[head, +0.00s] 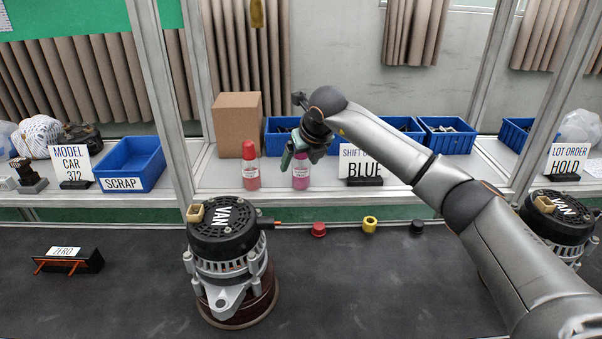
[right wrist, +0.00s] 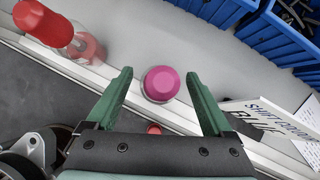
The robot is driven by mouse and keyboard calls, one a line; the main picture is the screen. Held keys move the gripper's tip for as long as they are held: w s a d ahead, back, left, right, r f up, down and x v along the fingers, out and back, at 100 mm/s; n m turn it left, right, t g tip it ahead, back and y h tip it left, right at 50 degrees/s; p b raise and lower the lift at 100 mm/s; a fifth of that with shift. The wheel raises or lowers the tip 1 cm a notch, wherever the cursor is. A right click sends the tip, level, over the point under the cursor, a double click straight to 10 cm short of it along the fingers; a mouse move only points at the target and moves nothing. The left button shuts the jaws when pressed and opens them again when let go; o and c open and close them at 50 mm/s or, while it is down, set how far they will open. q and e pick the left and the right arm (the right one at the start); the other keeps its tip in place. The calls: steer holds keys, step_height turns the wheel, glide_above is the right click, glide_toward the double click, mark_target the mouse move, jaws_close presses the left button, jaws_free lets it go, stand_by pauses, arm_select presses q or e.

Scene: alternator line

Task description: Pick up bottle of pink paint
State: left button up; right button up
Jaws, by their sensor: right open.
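The bottle of pink paint (head: 301,172) stands upright on the shelf behind the dark bench, left of the SHIFT BLUE sign. In the right wrist view its pink cap (right wrist: 161,84) shows from above, between the fingers. My right gripper (head: 297,146) is open over the top of the bottle and hides its upper part in the head view. In the right wrist view the green fingers (right wrist: 158,92) stand apart, one on each side of the cap, with a gap on both sides. My left gripper is not in view.
A red bottle (head: 250,170) stands close left of the pink one. The SHIFT BLUE sign (head: 360,166) is close on the right. A cardboard box (head: 238,118) and blue bins (head: 446,140) stand behind. An alternator (head: 226,245) stands on the bench in front.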

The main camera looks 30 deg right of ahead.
steer(key=shift+c, duration=0.4)
jaws_close()
steer(key=shift+r, duration=0.15)
